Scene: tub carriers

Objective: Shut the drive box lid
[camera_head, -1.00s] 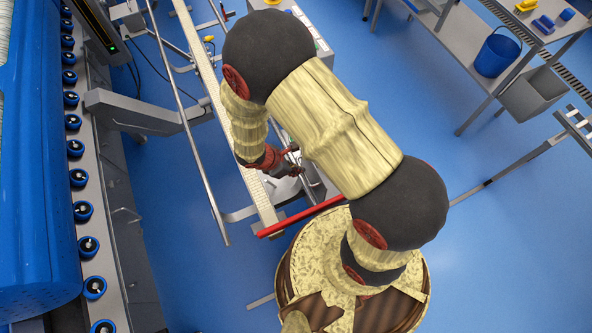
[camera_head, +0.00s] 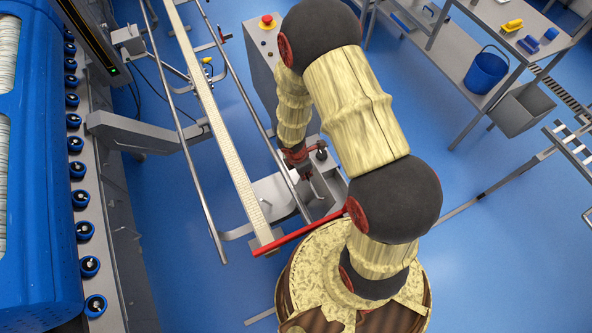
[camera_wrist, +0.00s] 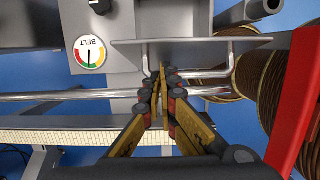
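In the head view my gripper (camera_head: 306,175) is partly hidden by my arm.
A long conveyor rail (camera_head: 225,140) and metal bars run left of my gripper. A red bar (camera_head: 300,232) crosses just in front and shows at right in the wrist view (camera_wrist: 298,100). A roller machine stands at left. Blue floor is open at right; a bench with a blue bucket (camera_head: 486,70) stands beyond.

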